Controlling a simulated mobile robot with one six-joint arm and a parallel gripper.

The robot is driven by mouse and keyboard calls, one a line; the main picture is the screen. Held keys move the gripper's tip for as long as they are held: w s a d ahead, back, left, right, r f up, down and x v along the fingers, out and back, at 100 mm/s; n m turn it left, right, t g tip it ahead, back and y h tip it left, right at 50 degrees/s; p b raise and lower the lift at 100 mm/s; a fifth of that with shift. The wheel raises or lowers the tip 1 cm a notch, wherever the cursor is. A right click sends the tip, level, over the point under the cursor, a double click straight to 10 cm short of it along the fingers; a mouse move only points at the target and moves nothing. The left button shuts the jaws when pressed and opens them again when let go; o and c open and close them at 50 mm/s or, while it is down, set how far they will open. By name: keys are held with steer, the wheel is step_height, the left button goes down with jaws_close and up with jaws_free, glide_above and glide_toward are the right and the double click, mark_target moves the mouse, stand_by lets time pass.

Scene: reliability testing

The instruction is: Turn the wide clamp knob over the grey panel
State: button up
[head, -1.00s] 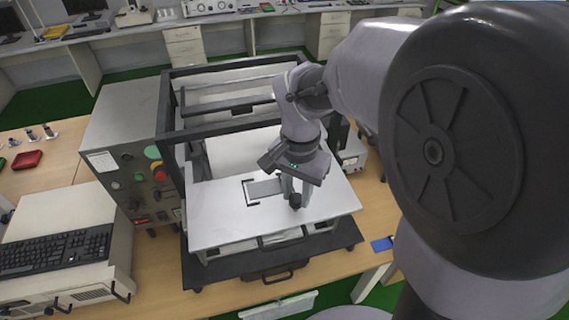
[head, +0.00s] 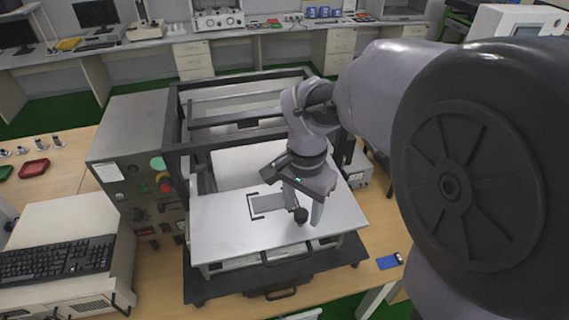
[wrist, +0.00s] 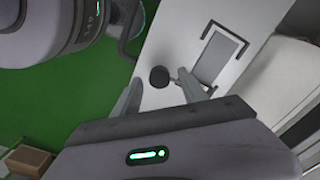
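My gripper (head: 303,207) points down at the knob. In the wrist view my gripper (wrist: 158,80) is open, its two fingers apart with the knob in line with the gap between them. I cannot tell whether either finger touches the knob.
A black frame (head: 240,120) stands behind the plate. A control box (head: 135,165) with a red and yellow button is at left, near a keyboard (head: 60,258). A small blue item (head: 388,262) lies on the table at right.

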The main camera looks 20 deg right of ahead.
mark_target(302, 212)
step_height(302, 212, up, 17)
steer(key=p, duration=0.4)
steer(key=shift+r, duration=0.2)
